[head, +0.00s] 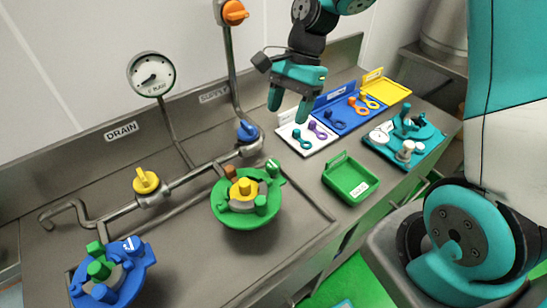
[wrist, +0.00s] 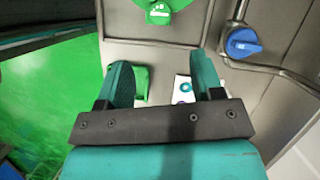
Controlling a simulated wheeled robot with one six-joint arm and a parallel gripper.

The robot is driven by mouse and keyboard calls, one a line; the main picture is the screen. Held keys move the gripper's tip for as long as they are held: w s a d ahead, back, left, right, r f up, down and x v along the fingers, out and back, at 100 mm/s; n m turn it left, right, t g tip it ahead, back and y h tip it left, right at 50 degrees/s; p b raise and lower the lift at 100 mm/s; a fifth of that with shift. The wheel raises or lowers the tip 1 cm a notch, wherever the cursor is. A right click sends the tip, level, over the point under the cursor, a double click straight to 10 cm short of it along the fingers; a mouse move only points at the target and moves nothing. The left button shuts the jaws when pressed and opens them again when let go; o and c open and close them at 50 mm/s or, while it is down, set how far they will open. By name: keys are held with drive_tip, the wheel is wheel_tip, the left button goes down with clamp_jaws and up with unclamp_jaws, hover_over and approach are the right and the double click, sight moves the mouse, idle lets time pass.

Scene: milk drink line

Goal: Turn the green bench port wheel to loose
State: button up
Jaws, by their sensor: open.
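The green bench port (head: 246,216) sits on the steel bench, a round green base with a grey body and a yellow knob (head: 244,187) on top. A labelled green tab stands at its back right. Part of this green port shows at the top of the wrist view (wrist: 160,10). The blue bench port (head: 130,284), at lower left, carries a green knob (head: 98,270). My gripper (head: 290,103) is open and empty, in the air above the back of the bench, apart from both ports. Its two fingers also show in the wrist view (wrist: 160,75).
A pipe with a blue valve handle (head: 247,131) and a yellow one (head: 146,181) runs behind the ports. A green tray (head: 364,190), a white tray (head: 324,144), a blue tray (head: 340,117) and a teal fixture (head: 432,146) stand to the right. A gauge (head: 151,74) rises at the back.

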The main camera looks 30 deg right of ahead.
sight(273, 163)
drive_tip(key=p+x, duration=0.1)
drive_tip(key=x, duration=1.1)
drive_tip(key=shift+s+f, duration=0.1)
drive_tip(key=shift+f, duration=0.2)
drive_tip(key=c, duration=0.9)
